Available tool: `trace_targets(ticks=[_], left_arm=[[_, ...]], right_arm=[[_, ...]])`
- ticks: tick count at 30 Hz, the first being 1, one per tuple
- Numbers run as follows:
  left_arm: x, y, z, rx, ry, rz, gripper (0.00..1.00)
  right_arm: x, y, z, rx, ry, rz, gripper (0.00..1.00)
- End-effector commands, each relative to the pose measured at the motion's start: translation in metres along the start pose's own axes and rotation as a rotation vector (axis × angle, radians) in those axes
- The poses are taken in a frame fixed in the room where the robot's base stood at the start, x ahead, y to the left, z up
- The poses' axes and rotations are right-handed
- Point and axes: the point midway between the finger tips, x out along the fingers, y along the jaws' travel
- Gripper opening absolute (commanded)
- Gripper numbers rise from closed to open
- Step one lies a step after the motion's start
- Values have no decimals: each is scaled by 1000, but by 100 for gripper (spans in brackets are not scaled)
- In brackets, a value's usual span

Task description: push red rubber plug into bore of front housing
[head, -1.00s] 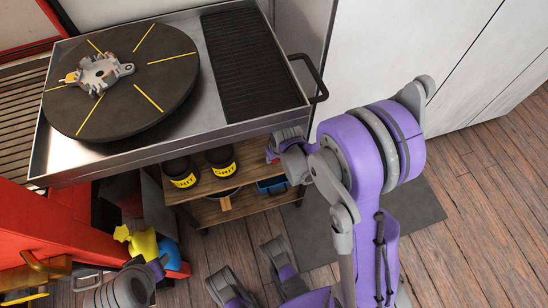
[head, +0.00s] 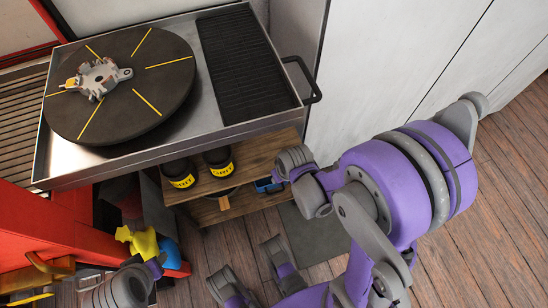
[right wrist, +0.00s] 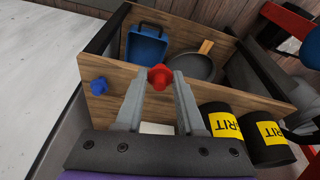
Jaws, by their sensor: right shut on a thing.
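The front housing (head: 104,69), a grey metal casting with lobed ears, lies on the dark round turntable (head: 165,98) in the head view. A small yellow part sits at its left side. The red rubber plug (right wrist: 159,77) is in the right wrist view, between the fingertips of my right gripper (right wrist: 158,80), which is shut on it. The plug is held in the air, apart from the housing. My left gripper cannot be seen.
The turntable stands in a rimmed metal tray (head: 225,133) beside a black ribbed mat (head: 245,62). A cart handle (head: 312,80) juts out right. Wooden shelves below hold black tins (head: 219,163), a blue bin (right wrist: 146,48) and a pan (right wrist: 190,66).

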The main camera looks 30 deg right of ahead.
Motion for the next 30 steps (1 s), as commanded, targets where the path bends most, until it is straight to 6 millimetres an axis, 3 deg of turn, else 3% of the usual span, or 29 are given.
trace_targets(ticks=[1, 6, 12, 30], left_arm=[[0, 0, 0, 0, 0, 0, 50], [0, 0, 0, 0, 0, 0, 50], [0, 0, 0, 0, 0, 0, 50], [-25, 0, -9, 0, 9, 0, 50]], right_arm=[[-4, -3, 15, -1, 0, 0, 0], [-14, -11, 51, -1, 0, -1, 0], [-21, -16, 74, 0, 0, -1, 0], [-49, -16, 73, 0, 1, 0, 0]])
